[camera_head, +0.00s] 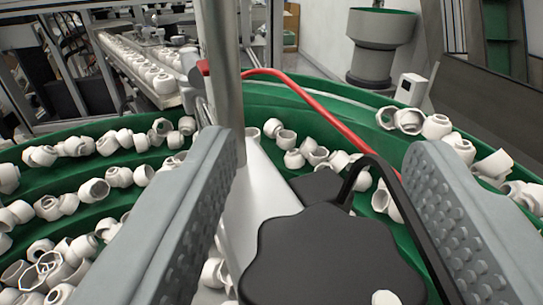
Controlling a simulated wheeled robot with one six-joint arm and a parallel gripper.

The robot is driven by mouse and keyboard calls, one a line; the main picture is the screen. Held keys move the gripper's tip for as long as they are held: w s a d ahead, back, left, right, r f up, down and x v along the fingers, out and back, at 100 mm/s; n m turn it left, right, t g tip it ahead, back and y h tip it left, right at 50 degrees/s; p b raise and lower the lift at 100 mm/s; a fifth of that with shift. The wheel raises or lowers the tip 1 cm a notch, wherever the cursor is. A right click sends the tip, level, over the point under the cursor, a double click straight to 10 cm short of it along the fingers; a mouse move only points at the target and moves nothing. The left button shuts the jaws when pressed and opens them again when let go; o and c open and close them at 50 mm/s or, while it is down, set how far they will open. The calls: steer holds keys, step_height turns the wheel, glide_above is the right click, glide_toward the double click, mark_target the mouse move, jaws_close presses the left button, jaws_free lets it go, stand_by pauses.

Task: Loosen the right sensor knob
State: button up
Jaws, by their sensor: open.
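A black lobed knob (330,258) fills the lower middle of the view, close to the camera. My gripper (318,165) is open, with one grey studded finger on each side of the knob. A clear gap shows between the knob and the right finger; the left finger also looks apart from it. The near edge of the knob is cut off by the bottom of the frame. A black block (316,186) sits just behind the knob. Whether this is the right sensor knob cannot be told from this view alone.
A metal post (220,75) stands just beyond the left finger. A red cable (335,112) and a black cable (405,200) arch close to the right finger. A green bowl feeder (75,165) full of white caps surrounds the bracket. A conveyor with caps (150,70) lies behind.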

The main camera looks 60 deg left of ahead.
stand_by(0.4)
steer(key=m+t+h, duration=0.1)
steer(key=m+h, duration=0.1)
steer(key=m+t+h, duration=0.1)
steer(key=t+h, duration=0.1)
steer(key=m+t+h, duration=0.2)
steer(key=h, duration=0.1)
steer(key=shift+w+d+m, duration=0.2)
steer(key=shift+d+m, duration=0.1)
steer(key=shift+w+d+m+t+h, duration=0.1)
steer(key=shift+d+m+t+h, duration=0.1)
steer(key=shift+m+h, duration=0.75)
steer(key=shift+s+d+m+t+h, duration=0.15)
steer(key=shift+m+h, duration=0.35)
steer(key=shift+h, duration=0.9)
steer(key=shift+w+d+m+t+h, duration=0.15)
steer(key=shift+m+t+h, duration=0.1)
steer(key=shift+m+h, duration=0.7)
